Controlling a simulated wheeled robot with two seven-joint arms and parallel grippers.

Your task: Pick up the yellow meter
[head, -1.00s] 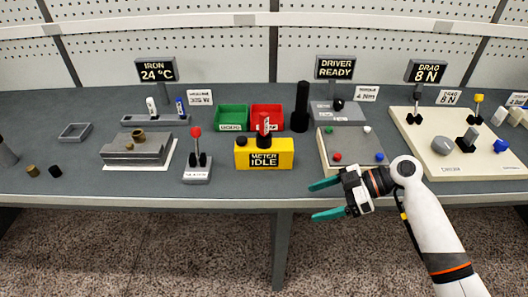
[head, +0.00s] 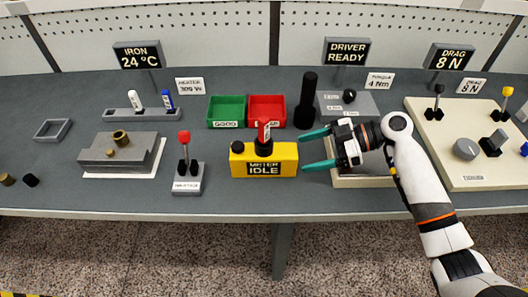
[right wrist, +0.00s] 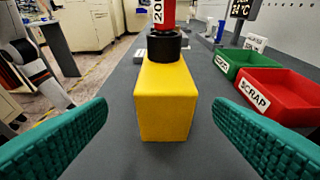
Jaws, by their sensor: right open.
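The yellow meter (head: 282,160) stands on the grey bench, its label reading METER IDLE. A black holder on its top carries a red part (head: 263,132) with a white tag. In the right wrist view the meter's yellow end (right wrist: 164,100) faces me, centred between the fingers. My right gripper (head: 305,150) is open, with teal fingers pointing left at the meter's right end. In the right wrist view the open fingers (right wrist: 158,140) lie either side of the meter's line, with nothing between them. My left gripper is not in view.
A green bin (head: 226,124) and a red scrap bin (head: 267,124) stand just behind the meter. A black cylinder (head: 307,100) stands behind my right gripper. A red-topped lever stand (head: 187,178) is left of the meter. The bench front strip is clear.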

